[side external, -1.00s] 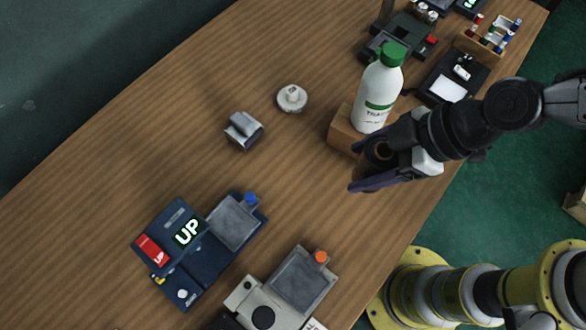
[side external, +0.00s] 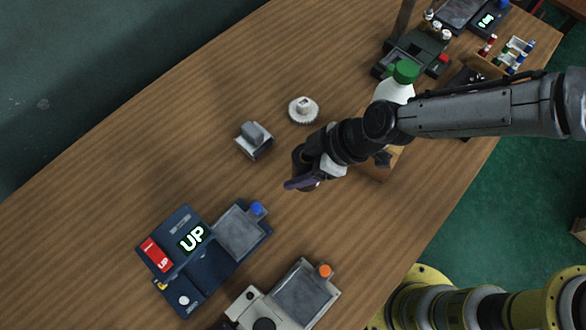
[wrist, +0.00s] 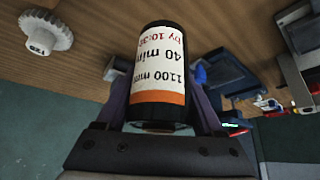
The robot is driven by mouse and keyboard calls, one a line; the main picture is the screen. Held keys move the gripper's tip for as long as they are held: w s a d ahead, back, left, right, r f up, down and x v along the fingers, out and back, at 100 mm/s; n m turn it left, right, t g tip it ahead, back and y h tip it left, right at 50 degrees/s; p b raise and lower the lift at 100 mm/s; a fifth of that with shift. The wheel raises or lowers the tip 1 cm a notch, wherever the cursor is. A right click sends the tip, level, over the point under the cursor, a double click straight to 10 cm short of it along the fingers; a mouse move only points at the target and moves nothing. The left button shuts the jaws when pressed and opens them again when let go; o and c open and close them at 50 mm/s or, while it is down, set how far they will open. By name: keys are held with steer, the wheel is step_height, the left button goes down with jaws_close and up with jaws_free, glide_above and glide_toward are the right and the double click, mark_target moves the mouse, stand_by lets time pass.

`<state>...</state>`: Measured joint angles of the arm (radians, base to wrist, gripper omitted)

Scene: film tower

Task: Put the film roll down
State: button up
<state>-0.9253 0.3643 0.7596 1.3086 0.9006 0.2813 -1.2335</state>
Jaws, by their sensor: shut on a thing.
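The film roll is a black canister with a white and orange label reading "1100 mm", "40 min" and "by 10:30". It fills the middle of the wrist view (wrist: 160,68). My gripper (side external: 302,182) is shut on it, with one purple finger on each side. In the side external view, my gripper is over the middle of the wooden desk (side external: 90,165), up and right of the blue "UP" device. The roll is mostly hidden there by my arm. I cannot tell how high above the desk it is.
The blue "UP" device (side external: 195,238) with a grey plate lies lower left; a pale device with an orange knob (side external: 324,271) lies below. A grey block (side external: 254,140) and white toothed dial (side external: 303,110) stand nearby. A green-capped bottle (side external: 395,88) stands behind my arm. The desk's left is clear.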

mark_target(294, 173)
steer(key=shift+w+a+f, duration=0.2)
steer(key=shift+a+f, duration=0.15)
steer(key=shift+f, duration=0.05)
steer(key=shift+w+a+f, duration=0.1)
steer(key=shift+a+f, duration=0.1)
steer(key=shift+f, duration=1.55)
steer(key=shift+f, duration=0.1)
steer(key=o, duration=1.5)
steer(key=shift+f, duration=0.1)
steer(key=shift+o, duration=0.2)
steer(key=shift+d+r, duration=0.15)
steer(key=shift+r, duration=0.2)
steer(key=v, duration=1.1)
steer(key=shift+r, duration=0.25)
steer(key=shift+d, duration=0.15)
